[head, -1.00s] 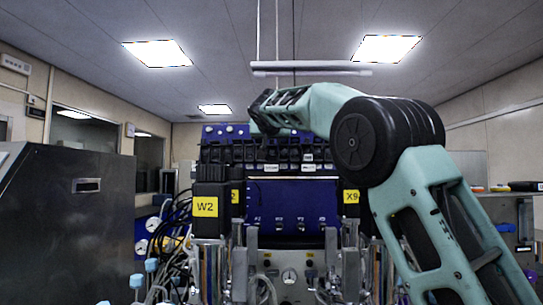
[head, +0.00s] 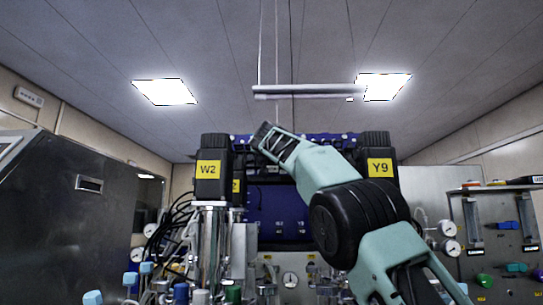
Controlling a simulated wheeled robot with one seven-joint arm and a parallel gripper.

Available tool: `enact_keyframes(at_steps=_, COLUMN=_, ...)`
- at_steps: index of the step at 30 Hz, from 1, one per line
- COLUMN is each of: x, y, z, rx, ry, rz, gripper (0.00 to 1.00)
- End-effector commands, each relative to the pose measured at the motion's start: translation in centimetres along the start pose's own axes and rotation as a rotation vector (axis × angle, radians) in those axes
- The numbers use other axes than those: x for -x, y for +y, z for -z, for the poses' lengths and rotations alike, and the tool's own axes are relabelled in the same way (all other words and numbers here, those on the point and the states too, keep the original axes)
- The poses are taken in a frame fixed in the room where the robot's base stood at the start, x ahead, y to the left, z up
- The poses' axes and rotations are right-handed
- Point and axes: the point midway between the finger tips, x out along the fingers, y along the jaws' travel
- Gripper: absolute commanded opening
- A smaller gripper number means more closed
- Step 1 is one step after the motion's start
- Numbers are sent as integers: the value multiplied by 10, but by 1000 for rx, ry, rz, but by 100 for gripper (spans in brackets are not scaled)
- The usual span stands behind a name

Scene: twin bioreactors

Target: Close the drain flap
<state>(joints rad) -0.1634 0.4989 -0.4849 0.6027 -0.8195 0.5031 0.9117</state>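I cannot pick out the drain flap in the head view. The twin bioreactor rig stands ahead, with a black block labelled W2 (head: 209,170) on the left and one labelled Y9 (head: 379,166) on the right. A dark blue panel (head: 278,212) sits between them. My teal and black arm (head: 325,180) rises from the lower right and reaches up and left in front of the rig, covering part of it. My gripper cannot be made out; the visible arm ends in a slotted teal link near the rig's top.
A large steel cabinet (head: 65,215) stands close on the left. Metal columns, tubes and pressure gauges fill the lower middle. A panel with gauges and coloured valves (head: 497,235) is on the right. A bar (head: 305,90) hangs from the ceiling above.

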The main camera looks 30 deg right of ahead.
Motion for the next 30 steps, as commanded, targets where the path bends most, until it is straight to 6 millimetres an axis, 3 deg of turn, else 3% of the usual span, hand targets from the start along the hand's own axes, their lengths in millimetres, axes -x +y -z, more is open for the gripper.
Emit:
enact_keyframes(at_steps=4, x=0, y=0, z=-2, rx=-1, ry=16, rz=0, gripper=6)
enact_keyframes(at_steps=6, x=0, y=0, z=-1, rx=-1, ry=19, rz=0, gripper=0)
enact_keyframes(at_steps=17, x=0, y=0, z=-1, rx=0, ry=20, rz=0, gripper=0)
enact_keyframes(at_steps=18, x=0, y=0, z=-1, rx=0, ry=20, rz=0, gripper=25)
enact_keyframes(at_steps=19, x=0, y=0, z=-1, rx=0, ry=20, rz=0, gripper=34)
enact_keyframes(at_steps=30, x=3, y=0, z=-2, rx=-1, ry=20, rz=1, gripper=36)
